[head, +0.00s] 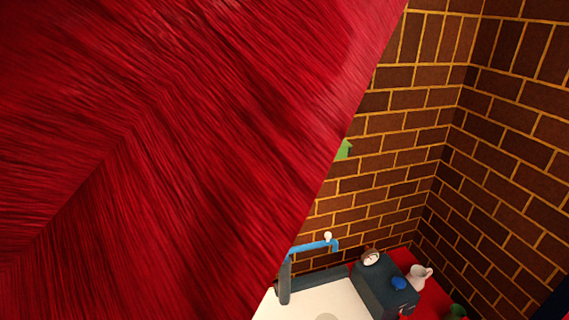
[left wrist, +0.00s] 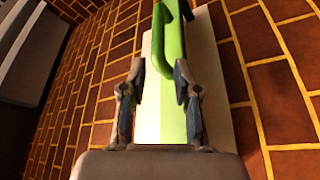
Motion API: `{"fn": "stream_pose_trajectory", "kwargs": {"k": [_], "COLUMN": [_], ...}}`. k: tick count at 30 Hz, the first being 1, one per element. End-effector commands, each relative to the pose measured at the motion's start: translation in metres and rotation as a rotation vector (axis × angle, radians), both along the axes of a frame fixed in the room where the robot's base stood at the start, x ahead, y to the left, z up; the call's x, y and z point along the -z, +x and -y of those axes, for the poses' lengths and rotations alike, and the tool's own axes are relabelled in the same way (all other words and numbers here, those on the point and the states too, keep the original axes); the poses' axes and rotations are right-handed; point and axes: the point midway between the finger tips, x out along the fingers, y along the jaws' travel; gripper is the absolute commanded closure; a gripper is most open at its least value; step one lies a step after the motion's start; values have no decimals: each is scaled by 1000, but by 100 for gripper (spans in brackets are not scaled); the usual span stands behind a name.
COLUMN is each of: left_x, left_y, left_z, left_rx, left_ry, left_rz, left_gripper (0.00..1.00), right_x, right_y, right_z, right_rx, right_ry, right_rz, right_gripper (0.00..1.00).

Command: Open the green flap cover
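The green flap cover (left wrist: 173,125) shows in the left wrist view as an upright green strip on a pale panel (left wrist: 212,75) against a brick wall. A green bar-shaped handle (left wrist: 160,42) stands out from it. My left gripper (left wrist: 159,70) faces the cover with its two fingers apart. The handle's lower end is near the right fingertip; I cannot tell whether they touch. In the head view only a small green piece (head: 343,150), probably of the cover, shows past a large red surface. My right gripper is not in view.
A large red wood-grained surface (head: 150,130) blocks most of the head view. Below right are a blue pipe (head: 312,246), a white surface (head: 315,300), a dark box (head: 383,288) with a blue knob (head: 398,283), and a white jug (head: 418,273) on a red surface.

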Motion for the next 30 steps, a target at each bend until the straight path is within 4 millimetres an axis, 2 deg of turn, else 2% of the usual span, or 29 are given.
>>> {"fn": "stream_pose_trajectory", "kwargs": {"k": [4,9,15,25,26,29,30], "left_x": [-12,-18,-21,-20,-20,-20,-20], "left_y": [21,39,53,55,55,55,55], "left_z": [32,60,70,69,69,72,73], "left_rx": [3,3,0,1,0,1,1], "left_ry": [0,3,0,-3,-2,0,1], "left_rz": [-1,1,1,1,1,0,0], "left_gripper": [69,69,69,69,74,99,100], "right_x": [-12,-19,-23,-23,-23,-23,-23], "right_y": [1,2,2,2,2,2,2], "right_z": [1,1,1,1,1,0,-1], "right_rx": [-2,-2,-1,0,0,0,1], "right_ry": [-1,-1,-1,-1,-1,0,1], "right_rz": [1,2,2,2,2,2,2], "right_gripper": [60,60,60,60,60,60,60]}}
